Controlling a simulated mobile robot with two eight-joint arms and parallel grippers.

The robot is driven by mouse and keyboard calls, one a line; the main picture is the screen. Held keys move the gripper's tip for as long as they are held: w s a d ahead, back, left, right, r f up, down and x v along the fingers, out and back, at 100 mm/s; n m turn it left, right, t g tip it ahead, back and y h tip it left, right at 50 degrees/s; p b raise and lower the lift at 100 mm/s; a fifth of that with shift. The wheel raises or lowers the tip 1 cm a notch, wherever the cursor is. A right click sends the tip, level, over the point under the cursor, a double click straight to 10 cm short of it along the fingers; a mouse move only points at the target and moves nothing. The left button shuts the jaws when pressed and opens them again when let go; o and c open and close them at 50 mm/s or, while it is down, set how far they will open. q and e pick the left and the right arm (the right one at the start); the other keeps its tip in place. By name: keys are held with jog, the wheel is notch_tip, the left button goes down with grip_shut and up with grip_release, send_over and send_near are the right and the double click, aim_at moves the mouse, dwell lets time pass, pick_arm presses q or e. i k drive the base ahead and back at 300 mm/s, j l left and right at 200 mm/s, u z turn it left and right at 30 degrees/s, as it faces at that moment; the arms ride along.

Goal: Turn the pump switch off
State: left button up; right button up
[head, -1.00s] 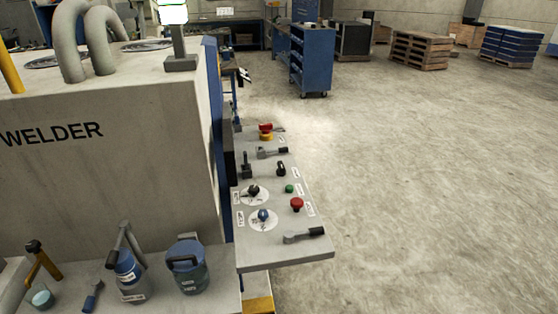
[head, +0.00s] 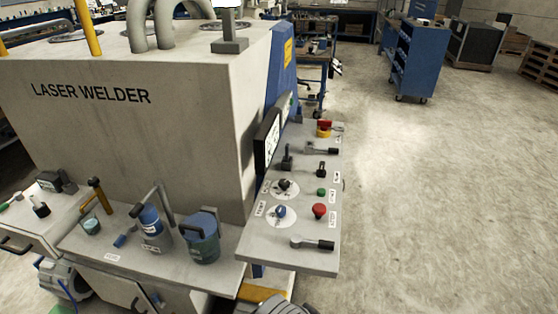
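A grey control panel (head: 262,246) sticks out from the right side of the laser welder. It carries several switches with labels too small to read, so I cannot tell which is the pump switch. They include a black rotary knob (head: 284,185), a blue rotary knob (head: 281,211), a small black toggle (head: 321,170), an upright black lever (head: 287,157), and black-handled levers at the front (head: 312,243) and back (head: 322,150).
The panel also has a red mushroom button (head: 319,210), a green button (head: 321,192) and a red-and-yellow knob (head: 324,128). A shelf (head: 110,256) left of it holds containers. A blue cart (head: 416,58) stands behind. Floor (head: 440,200) to the right is clear.

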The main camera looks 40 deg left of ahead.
aim_at(321, 173)
jog(key=i+l+u, duration=0.1)
jog(key=u, duration=0.4)
jog(key=i+l+u, duration=0.15)
jog(key=u, duration=0.35)
jog(key=i+l+u, duration=0.15)
jog(key=u, duration=0.35)
